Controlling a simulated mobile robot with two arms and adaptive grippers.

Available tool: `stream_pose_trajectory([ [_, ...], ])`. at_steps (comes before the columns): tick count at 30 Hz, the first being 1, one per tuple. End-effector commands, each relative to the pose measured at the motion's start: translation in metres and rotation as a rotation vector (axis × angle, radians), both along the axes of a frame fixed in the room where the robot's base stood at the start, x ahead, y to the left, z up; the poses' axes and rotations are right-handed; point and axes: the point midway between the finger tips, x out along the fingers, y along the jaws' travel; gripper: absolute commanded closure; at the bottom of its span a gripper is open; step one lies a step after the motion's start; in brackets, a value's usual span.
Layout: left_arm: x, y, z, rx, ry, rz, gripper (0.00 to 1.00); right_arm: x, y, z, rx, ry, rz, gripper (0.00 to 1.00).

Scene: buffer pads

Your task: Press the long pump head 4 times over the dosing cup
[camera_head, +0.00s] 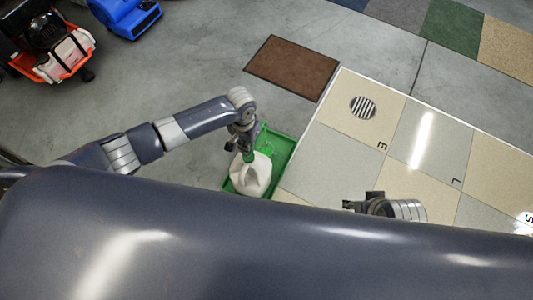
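A white jug (251,177) with a green collar (248,157) stands in a green tray (283,147) near the middle of the view. My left gripper (243,145) is right at the top of the jug and covers the pump head. I cannot tell from here whether its fingers are shut or touch the pump. My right gripper (350,204) is to the right of the tray, over the tiles and apart from the jug. Its lower part is hidden by my own body, and its fingers are too small to judge. I cannot make out the dosing cup.
Pale tiles with letters (340,155) fill the right side, with a round striped grille (362,107) on one. A brown mat (292,68) lies behind the tray. A blue machine (132,18) and an orange-and-black cart (62,62) stand at the upper left. Grey floor between is clear.

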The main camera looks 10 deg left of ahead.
Motion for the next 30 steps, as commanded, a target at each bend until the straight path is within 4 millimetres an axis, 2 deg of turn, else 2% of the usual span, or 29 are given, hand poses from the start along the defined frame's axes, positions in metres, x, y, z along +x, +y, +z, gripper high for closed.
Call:
stream_pose_trajectory([
  [10, -0.002, 0.0, -0.008, 0.0, 0.002, -0.001, 1.0, -0.002, 0.0, 0.017, 0.003, -0.016, -0.001, 0.59],
  [18, -0.002, 0.0, -0.005, 0.0, 0.003, -0.001, 1.0, -0.001, 0.0, 0.017, 0.004, -0.021, -0.001, 0.59],
  [21, -0.002, 0.0, -0.003, 0.0, 0.003, -0.001, 1.0, -0.002, 0.002, -0.003, 0.005, 0.005, -0.004, 0.59],
  [30, -0.002, 0.0, 0.003, 0.0, 0.004, -0.001, 1.0, 0.004, 0.003, -0.028, 0.004, 0.014, 0.0, 0.59],
])
